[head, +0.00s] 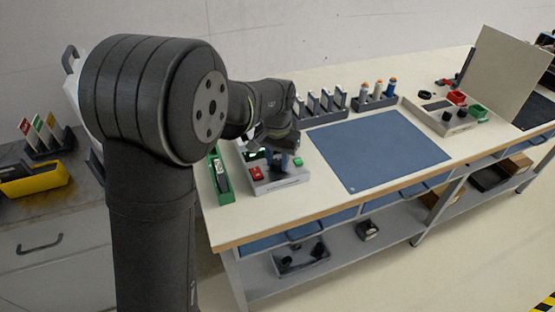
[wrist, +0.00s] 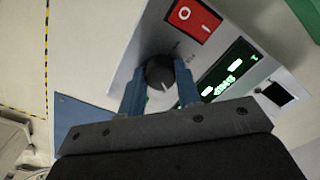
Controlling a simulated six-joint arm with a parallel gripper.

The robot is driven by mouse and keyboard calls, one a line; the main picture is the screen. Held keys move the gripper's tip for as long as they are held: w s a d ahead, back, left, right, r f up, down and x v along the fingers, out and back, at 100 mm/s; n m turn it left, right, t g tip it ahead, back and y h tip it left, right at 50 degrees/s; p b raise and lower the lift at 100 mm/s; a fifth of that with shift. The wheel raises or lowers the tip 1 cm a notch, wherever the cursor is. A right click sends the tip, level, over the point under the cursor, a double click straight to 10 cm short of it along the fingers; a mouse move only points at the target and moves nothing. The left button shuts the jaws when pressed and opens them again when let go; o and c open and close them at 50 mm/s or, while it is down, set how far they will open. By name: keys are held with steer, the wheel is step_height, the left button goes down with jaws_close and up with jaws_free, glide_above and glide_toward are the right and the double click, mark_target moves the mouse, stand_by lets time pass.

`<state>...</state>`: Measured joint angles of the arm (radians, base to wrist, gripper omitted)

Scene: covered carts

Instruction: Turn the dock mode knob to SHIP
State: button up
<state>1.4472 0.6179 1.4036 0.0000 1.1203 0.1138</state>
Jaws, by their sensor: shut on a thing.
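The dock mode knob (wrist: 160,73) is a dark round knob with a white pointer line, on a light grey dock panel (wrist: 135,62). My gripper (wrist: 158,82) has its two blue fingers closed on opposite sides of the knob. The pointer line faces toward the lower part of the wrist view, between the fingers. Small lettering beside the knob is too blurred to read. In the head view the dock panel (head: 280,185) stands near the bench's left end. My gripper (head: 283,160) is down over it there and hides the knob.
The panel has a red rocker switch (wrist: 192,18), a lit green display (wrist: 228,68) and a green button (head: 298,161). A green tray (head: 222,185) stands just left of it. A blue mat (head: 380,150) lies to the right, bare. Racks (head: 322,104) stand behind.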

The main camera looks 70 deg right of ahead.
mark_target(277, 162)
steer(key=shift+m, duration=1.1)
steer(key=shift+r, duration=0.1)
steer(key=o, duration=1)
steer(key=shift+c, duration=0.2)
step_height(277, 162, up, 17)
steer(key=shift+r, duration=0.2)
steer(key=shift+f, duration=0.15)
step_height(277, 162, down, 17)
steer(key=shift+f, duration=0.15)
